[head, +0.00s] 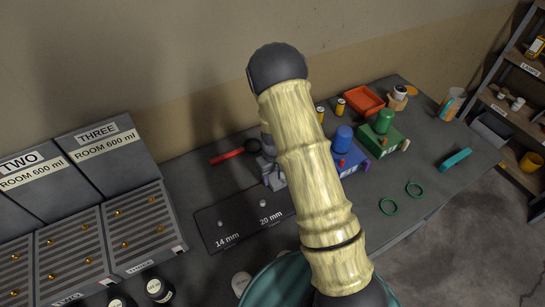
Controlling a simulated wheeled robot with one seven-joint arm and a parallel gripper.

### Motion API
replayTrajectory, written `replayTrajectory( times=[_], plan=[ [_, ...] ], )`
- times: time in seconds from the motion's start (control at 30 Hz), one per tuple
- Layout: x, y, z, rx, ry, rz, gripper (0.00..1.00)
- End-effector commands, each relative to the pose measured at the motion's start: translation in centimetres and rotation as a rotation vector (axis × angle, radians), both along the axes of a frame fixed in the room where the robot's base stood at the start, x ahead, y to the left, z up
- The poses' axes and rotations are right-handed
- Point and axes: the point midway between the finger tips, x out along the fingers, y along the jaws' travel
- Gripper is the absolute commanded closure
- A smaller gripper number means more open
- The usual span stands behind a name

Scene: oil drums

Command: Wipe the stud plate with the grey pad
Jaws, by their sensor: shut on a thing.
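The stud plate (242,214) is a dark flat plate on the grey bench, marked "14 mm" and "20 mm". Two small pale studs show on it, one above each label. Its right end is hidden behind my pale wood-textured arm. My gripper (272,176) shows only in part, as grey pieces at the left edge of the arm, over the far right part of the plate. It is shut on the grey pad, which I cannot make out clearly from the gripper. Whether the pad touches the plate is hidden.
A red-handled tool (227,156) lies behind the plate. Ribbed trays (140,222) stand left. A teal drum (262,287) stands in front.

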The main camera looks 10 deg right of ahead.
Motion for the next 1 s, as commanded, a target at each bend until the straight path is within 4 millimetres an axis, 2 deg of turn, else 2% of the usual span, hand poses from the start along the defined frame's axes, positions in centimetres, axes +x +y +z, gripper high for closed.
replayTrajectory(
  times=[0.03,0.33,0.6,0.77,1.0],
  plan=[
    [0.1,0.0,2.0,0.0,-0.007,0.0,0.72],
    [0.0,0.6,4.5,0.001,-0.003,0.011,0.72],
    [0.0,0.1,6.8,0.0,-0.003,0.003,0.72],
    [0.0,0.0,7.6,0.001,-0.002,-0.001,0.72],
    [0.0,-0.1,7.7,0.001,-0.002,-0.002,0.72]
  ],
)
